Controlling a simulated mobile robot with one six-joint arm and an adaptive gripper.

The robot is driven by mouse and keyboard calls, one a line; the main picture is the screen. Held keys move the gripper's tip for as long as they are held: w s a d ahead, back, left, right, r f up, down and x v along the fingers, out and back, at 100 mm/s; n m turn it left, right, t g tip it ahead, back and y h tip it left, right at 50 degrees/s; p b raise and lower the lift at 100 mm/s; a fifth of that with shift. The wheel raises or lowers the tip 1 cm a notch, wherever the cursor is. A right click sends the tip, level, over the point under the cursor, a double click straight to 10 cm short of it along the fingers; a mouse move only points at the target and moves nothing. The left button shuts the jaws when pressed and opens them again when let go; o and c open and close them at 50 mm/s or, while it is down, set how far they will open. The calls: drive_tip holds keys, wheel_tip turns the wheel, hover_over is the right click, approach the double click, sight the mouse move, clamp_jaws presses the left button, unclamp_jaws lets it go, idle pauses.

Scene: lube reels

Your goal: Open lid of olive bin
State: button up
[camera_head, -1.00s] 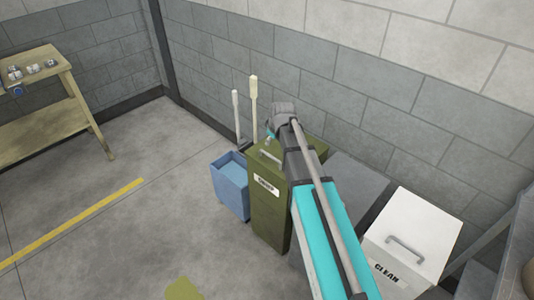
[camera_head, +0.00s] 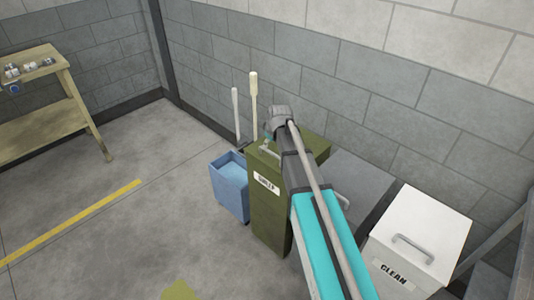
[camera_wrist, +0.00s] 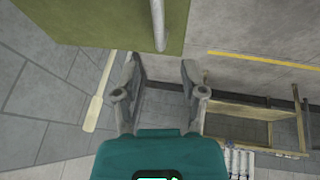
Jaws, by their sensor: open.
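The olive bin (camera_head: 268,218) stands upright against the grey block wall, with a white label on its front. Its flat lid (camera_head: 320,143) is shut, and my arm hides part of it. A grey bar handle (camera_wrist: 157,22) runs along the lid in the wrist view, ending near the gap between my fingers. My gripper (camera_wrist: 160,78) is open, with nothing between its fingers. It is close to the handle but does not visibly hold it; contact cannot be told.
A blue open bin (camera_head: 230,188) stands left of the olive bin, with two long handles (camera_head: 253,105) behind it. A grey bin (camera_head: 358,185) and a white bin marked CLEAN (camera_head: 418,235) stand to the right. A wooden bench (camera_head: 50,105) is far left.

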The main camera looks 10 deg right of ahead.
sight(266, 150)
drive_tip(key=shift+b+x, duration=2.95)
drive_tip(key=shift+x, duration=0.65)
clamp_jaws()
drive_tip(key=shift+a, duration=0.1)
drive_tip(key=shift+r, duration=0.1)
